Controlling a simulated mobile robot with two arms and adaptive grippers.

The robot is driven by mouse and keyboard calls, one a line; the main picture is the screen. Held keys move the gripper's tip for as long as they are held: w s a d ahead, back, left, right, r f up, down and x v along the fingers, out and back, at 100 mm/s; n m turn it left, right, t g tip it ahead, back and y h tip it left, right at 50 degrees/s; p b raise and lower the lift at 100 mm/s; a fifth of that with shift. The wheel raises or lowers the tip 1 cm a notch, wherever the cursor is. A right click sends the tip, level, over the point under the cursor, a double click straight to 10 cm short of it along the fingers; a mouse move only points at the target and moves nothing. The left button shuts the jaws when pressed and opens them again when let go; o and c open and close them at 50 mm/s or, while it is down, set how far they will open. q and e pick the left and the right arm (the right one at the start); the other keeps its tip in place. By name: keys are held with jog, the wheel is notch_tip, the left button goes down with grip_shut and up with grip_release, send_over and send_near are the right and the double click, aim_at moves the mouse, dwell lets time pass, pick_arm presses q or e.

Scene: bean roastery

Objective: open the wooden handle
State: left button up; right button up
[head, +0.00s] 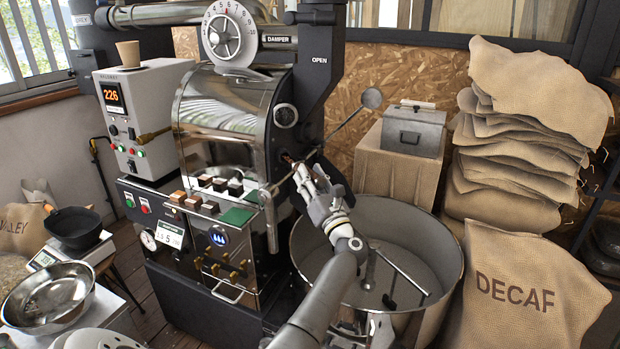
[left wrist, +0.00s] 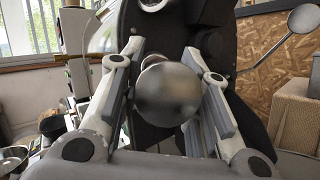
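My left gripper (head: 298,172) reaches in over the cooling tray, with its fingertips at the front plate of the roaster (head: 225,130). In the left wrist view its two fingers (left wrist: 165,75) stand apart on either side of a round, dull grey-brown knob (left wrist: 168,92). The knob fills the gap between the pads. I cannot tell whether they press on it. No handle clearly shows as wood; the gripper covers that part of the roaster in the head view. My right gripper is not in view.
A thin rod with a round end (head: 372,98) sticks out up and right beside the gripper. The round cooling tray (head: 448,250) with a stirring arm lies below. A metal box (head: 413,131) and stacked sacks (head: 525,130) stand to the right. A DECAF sack (head: 525,315) stands in front.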

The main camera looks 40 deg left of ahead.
aim_at(320, 188)
pick_arm(q)
grip_shut()
jog(key=shift+d, duration=0.1)
jog(key=d, duration=0.1)
jog(key=s+d, duration=0.1)
jog(key=d, duration=0.1)
jog(key=shift+f+b, duration=0.15)
jog(key=shift+b, duration=0.25)
jog(key=shift+d, duration=0.2)
jog(key=o, duration=0.6)
grip_release()
jog(key=shift+a, duration=0.1)
jog(key=v, duration=1.2)
